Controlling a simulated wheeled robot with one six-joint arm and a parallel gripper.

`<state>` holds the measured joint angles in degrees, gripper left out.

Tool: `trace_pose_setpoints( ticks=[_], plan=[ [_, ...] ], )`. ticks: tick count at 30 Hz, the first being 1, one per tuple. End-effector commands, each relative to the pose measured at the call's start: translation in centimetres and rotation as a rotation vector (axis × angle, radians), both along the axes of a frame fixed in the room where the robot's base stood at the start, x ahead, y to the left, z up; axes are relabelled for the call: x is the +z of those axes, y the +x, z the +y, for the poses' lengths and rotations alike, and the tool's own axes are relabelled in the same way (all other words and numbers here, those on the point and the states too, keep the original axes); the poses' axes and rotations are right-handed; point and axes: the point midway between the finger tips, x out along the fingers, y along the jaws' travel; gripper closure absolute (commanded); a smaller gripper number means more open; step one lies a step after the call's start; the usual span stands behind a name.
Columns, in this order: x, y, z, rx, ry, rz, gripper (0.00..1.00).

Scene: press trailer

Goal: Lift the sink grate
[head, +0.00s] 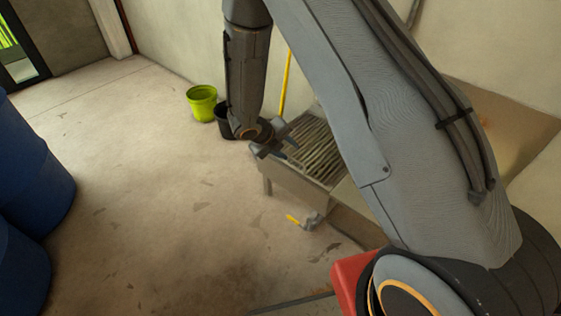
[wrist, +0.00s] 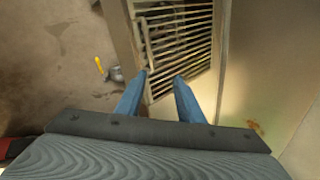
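The sink grate (head: 318,152) is a panel of parallel metal slats lying in the top of a low metal sink (head: 290,182). In the wrist view the grate (wrist: 180,40) fills the upper middle, with the sink's pale rim (wrist: 120,45) on its left. My gripper (head: 284,146) is at the grate's left side in the head view. In the wrist view my gripper (wrist: 161,78) has its two blue fingers apart over the grate's near edge, with nothing between them. I cannot tell whether the fingertips touch the grate. My arm hides part of the sink's right side.
A lime-green bucket (head: 202,103) and a black bucket (head: 224,121) stand behind my gripper. A yellow pole (head: 286,80) leans on the wall. A yellow-handled valve (head: 305,221) is on the floor before the sink. Blue barrels (head: 30,170) stand left. The middle floor is clear.

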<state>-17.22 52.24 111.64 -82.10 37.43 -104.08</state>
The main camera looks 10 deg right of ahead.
Motion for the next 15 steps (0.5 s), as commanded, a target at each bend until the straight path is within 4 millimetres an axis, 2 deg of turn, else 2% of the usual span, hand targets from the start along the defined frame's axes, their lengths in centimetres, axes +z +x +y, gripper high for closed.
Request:
trace_pose_setpoints(
  ticks=[1,4,8,15],
  plan=[
    [-1.9,0.8,0.6,0.083,-0.031,0.031,0.66],
    [-3.6,1.9,1.3,0.207,-0.079,0.075,0.66],
    [-4.4,2.5,1.6,0.267,-0.103,0.095,0.66],
    [-6.0,3.2,0.5,0.267,-0.103,0.097,0.66]
  ],
)
